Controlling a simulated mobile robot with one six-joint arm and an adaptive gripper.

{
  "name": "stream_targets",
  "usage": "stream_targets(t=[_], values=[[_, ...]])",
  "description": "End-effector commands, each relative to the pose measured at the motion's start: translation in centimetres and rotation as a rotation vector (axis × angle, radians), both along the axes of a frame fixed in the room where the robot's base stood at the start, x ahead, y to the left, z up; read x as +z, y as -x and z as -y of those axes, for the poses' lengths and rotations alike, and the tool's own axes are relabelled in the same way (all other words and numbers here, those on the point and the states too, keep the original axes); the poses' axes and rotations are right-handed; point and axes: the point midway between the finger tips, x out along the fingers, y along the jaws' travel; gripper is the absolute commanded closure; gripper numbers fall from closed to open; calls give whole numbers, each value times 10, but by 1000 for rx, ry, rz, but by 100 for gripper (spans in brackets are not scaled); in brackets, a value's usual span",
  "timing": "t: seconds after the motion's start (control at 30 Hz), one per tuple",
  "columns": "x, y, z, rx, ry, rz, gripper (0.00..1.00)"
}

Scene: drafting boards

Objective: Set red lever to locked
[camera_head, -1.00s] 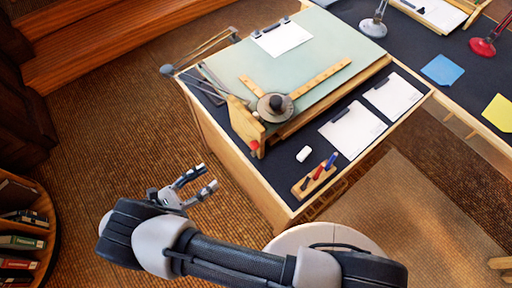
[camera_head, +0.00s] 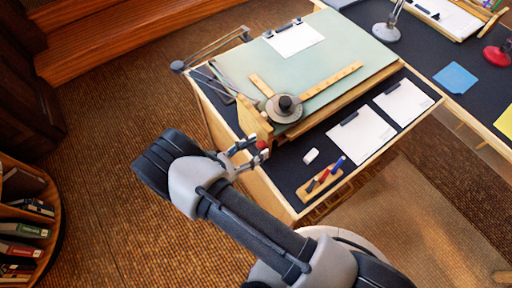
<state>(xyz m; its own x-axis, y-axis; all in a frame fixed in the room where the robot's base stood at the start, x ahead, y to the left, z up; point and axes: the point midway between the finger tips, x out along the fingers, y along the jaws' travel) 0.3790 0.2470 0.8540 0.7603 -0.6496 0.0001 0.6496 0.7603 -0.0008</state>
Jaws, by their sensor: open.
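The red lever's knob (camera_head: 262,145) shows at the near left side of the drafting board (camera_head: 330,62), below its wooden side support (camera_head: 254,122). The rest of the lever is hidden or too small to make out, and I cannot read any locked marking. My gripper (camera_head: 249,151) is open at the left edge of the desk. Its fingertips point toward the red knob and overlap it in the picture. I cannot tell whether they touch it. Nothing is held between the fingers.
A drafting head (camera_head: 284,107) with wooden rulers lies on the board. A white eraser (camera_head: 311,156), a wooden pen holder (camera_head: 320,184) and clipboards (camera_head: 361,137) lie on the dark desk top to the right. A bookshelf (camera_head: 40,225) stands at the lower left.

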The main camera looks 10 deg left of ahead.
Motion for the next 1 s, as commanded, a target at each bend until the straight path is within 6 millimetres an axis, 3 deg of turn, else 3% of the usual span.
stream_targets(t=[0.37, 1.0], values=[[0, -5, 4, 1, -1, 0, 55], [0, -5, 4, 0, 0, 0, 97]])
